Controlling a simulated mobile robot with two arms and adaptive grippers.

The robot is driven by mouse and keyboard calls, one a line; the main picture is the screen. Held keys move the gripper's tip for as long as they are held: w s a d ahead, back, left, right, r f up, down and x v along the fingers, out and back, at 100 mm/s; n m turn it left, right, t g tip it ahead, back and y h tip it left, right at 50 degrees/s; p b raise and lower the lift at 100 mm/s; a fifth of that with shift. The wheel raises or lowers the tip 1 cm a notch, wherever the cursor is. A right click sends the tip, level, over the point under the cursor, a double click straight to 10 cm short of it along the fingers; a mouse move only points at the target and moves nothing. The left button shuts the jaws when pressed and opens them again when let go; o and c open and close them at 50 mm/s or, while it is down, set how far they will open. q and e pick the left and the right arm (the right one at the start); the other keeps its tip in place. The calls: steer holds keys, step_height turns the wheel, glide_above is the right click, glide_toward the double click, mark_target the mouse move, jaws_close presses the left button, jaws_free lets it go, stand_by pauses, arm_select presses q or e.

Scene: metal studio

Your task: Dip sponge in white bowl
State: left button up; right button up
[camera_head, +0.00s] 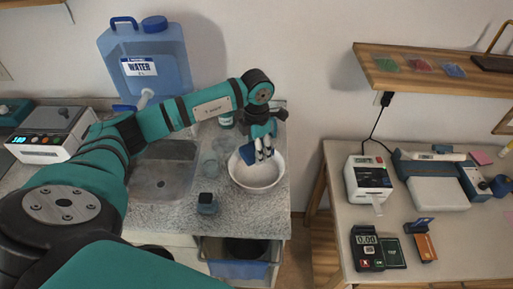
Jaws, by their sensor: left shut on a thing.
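The white bowl (257,180) stands near the right end of the speckled counter. My left gripper (264,156) points down over the bowl and is shut on a blue sponge (248,153). The sponge shows at the left of the fingers, over the back left part of the bowl's opening. I cannot tell whether it touches the inside of the bowl. The gripper hides part of the bowl's back rim. My right gripper is not in view.
A clear glass (210,166) and a small dark item (206,203) stand left of the bowl. The sink (163,172) is further left. A water jug (150,62) stands behind. A gap separates the counter from the right table (440,255), which holds a printer (367,183).

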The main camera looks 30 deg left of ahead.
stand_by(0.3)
arm_select(q)
steer(key=shift+r, duration=0.5)
steer(key=shift+f+b, duration=0.5)
steer(key=shift+f, duration=0.1)
steer(key=shift+r, duration=0.1)
stand_by(0.7)
steer(key=shift+r+p, duration=0.5)
steer(key=shift+r, duration=0.1)
steer(key=shift+r+p, duration=0.75)
steer(key=shift+r, duration=0.7)
steer(key=shift+d+f, duration=0.1)
